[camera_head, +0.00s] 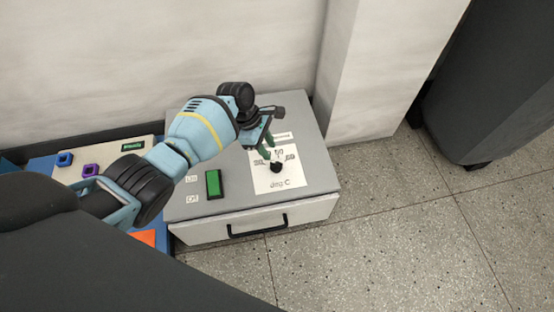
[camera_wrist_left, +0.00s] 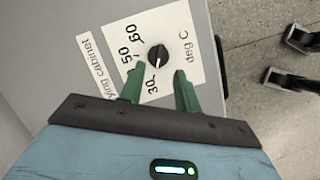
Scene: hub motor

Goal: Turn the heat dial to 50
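The heat dial (camera_head: 276,167) is a small black knob on a white label marked "deg C", on top of the grey drying cabinet (camera_head: 322,178). In the left wrist view the dial (camera_wrist_left: 158,55) has a white mark on the side facing the printed 30; 50 and 60 are printed further round. My left gripper (camera_head: 267,150) is above the label. In the left wrist view its two green fingers (camera_wrist_left: 159,80) are apart and empty, with the dial just beyond the tips and between their lines. I cannot tell the exact height gap. My right gripper is not in view.
A green switch (camera_head: 213,184) with on and off labels sits left of the dial label. A dark drawer handle (camera_head: 257,228) is on the cabinet front. A panel with blue (camera_head: 65,159) and purple (camera_head: 91,171) parts lies to the left. A wall stands behind; floor is open at right.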

